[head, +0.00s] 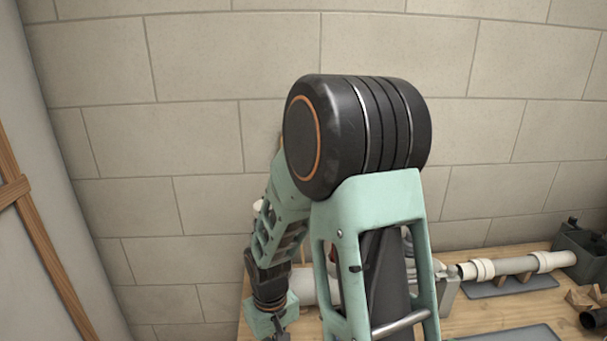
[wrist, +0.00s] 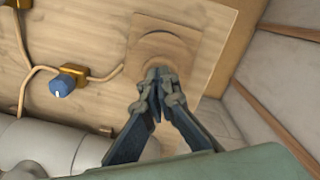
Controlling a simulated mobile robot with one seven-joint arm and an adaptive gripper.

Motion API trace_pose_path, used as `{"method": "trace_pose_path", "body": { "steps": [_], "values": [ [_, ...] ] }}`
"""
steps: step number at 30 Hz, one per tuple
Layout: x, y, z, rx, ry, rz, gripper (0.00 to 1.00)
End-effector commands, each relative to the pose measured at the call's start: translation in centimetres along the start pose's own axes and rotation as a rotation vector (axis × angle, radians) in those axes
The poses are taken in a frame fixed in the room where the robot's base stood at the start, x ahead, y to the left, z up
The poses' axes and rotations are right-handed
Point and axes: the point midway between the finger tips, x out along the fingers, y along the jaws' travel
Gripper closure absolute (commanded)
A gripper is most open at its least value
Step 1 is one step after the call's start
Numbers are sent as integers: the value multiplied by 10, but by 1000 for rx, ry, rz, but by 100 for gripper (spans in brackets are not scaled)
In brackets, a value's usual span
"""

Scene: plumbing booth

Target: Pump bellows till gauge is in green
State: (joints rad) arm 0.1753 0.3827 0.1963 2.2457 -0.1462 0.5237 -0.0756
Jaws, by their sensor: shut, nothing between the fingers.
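In the wrist view my gripper (wrist: 158,78) is shut and empty, its fingertips together. The tips appear in front of a round tan disc (wrist: 165,48) on a square wooden plate (wrist: 205,52). This may be the bellows, but I cannot tell its height or whether the fingers touch it. No gauge can be made out in either view. In the head view my arm covers the middle of the bench and hides what stands behind it; the fingertips are not clear there.
A brass fitting with a blue knob (wrist: 63,84) and thin copper-coloured tubing lie left of the plate. A thick grey pipe (wrist: 45,145) is at lower left. White pipe (head: 515,265) and a dark bin (head: 580,252) stand on the bench's right side. A wall backs the bench.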

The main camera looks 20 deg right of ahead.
Motion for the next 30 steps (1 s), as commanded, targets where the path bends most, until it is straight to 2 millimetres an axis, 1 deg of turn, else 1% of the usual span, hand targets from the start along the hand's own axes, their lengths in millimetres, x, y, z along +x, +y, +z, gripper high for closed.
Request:
{"method": "trace_pose_path", "body": {
  "steps": [12,15,30],
  "values": [
    [-34,0,1,0,-2,0,100],
    [-40,0,0,0,-1,0,100],
    [-40,0,0,0,-1,0,100]
  ]
}}
